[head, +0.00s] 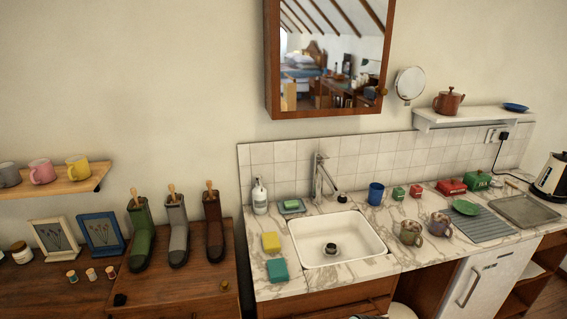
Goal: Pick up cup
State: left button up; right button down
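Several cups are in the head view. A plain blue cup (376,194) stands upright on the marble counter behind the sink's right corner. Two speckled mugs, one greenish-brown (411,232) and one purplish (439,224), stand right of the sink, close together. On the wooden wall shelf at the left stand a grey mug (9,175), a pink mug (42,171) and a yellow mug (77,168). Which cup the task means cannot be told. Neither of my grippers can be made out in this view.
The white sink (338,239) has a tall faucet (321,177) behind it. A kettle (551,178) stands far right. Sponges and a soap bottle (260,196) are left of the sink.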

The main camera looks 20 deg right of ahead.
aim_at(442, 228)
jog(key=z, duration=2.05)
jog(key=u, duration=0.5)
jog(key=i+l+u, duration=0.1)
jog(key=u, duration=0.4)
jog(key=l+u, duration=0.2)
jog(key=u, duration=0.3)
jog(key=l+u, duration=0.35)
jog(key=l, duration=0.15)
jog(key=l+u, duration=0.4)
jog(key=l, duration=0.15)
jog(key=l+u, duration=0.1)
jog(key=l, duration=0.25)
jog(key=k+l+u, duration=0.15)
jog(key=l, duration=0.2)
jog(key=k+l+u, duration=0.1)
jog(key=l, duration=0.25)
jog(key=k+l, duration=0.1)
jog(key=l, duration=0.25)
jog(key=k+l, duration=0.1)
jog(key=l, duration=0.25)
jog(key=k+l+u, duration=0.1)
jog(key=l, duration=0.3)
